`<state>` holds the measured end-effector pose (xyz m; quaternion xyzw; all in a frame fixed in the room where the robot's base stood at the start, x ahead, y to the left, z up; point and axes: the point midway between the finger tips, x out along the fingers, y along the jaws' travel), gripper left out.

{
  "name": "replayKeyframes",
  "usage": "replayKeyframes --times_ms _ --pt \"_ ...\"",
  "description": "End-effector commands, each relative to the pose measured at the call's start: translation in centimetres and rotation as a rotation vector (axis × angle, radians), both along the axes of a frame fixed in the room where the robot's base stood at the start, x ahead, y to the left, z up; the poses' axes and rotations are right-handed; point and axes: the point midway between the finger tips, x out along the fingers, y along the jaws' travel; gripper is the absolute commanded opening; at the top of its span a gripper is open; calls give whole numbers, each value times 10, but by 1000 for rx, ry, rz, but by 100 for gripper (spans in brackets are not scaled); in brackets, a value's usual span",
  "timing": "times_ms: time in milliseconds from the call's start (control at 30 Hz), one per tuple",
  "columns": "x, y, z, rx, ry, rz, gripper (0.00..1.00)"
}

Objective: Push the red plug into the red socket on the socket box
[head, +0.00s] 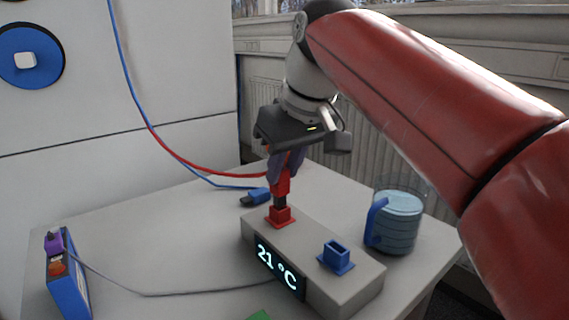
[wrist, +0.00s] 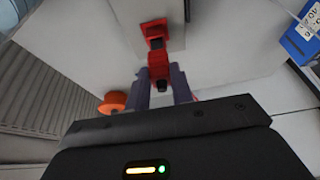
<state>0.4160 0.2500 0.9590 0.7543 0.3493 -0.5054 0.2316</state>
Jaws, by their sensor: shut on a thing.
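The red plug (head: 282,184) is upright between the fingers of my gripper (head: 284,170), which is shut on it. The plug also shows in the wrist view (wrist: 160,64), between the two grey fingertips (wrist: 161,76). Its black tip points down at the red socket (head: 281,216) on top of the grey socket box (head: 308,240). The red socket also shows in the wrist view (wrist: 156,28). Part of the black tip still shows above the socket; I cannot tell whether its end is inside or just touching. The red cable (head: 215,172) runs left from the plug.
A blue socket (head: 336,256) sits on the box's right part. A blue plug (head: 255,197) lies on the table behind the box. A blue-handled water jug (head: 398,225) stands right. A blue battery (head: 68,280) with a purple clip (head: 54,241) stands left. An orange round thing (wrist: 113,102) shows in the wrist view.

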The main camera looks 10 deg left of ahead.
Motion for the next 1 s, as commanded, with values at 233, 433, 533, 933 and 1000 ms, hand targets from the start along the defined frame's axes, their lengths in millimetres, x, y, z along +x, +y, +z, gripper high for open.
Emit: replayKeyframes --times_ms 233,433,533,933,1000 --pt "0 0 -3 1 -1 0 0" --pt "0 0 -6 1 -1 0 0" --pt "0 0 -7 1 -1 0 0" --pt "0 0 -10 1 -1 0 0" --pt "0 0 -10 1 -1 0 0"
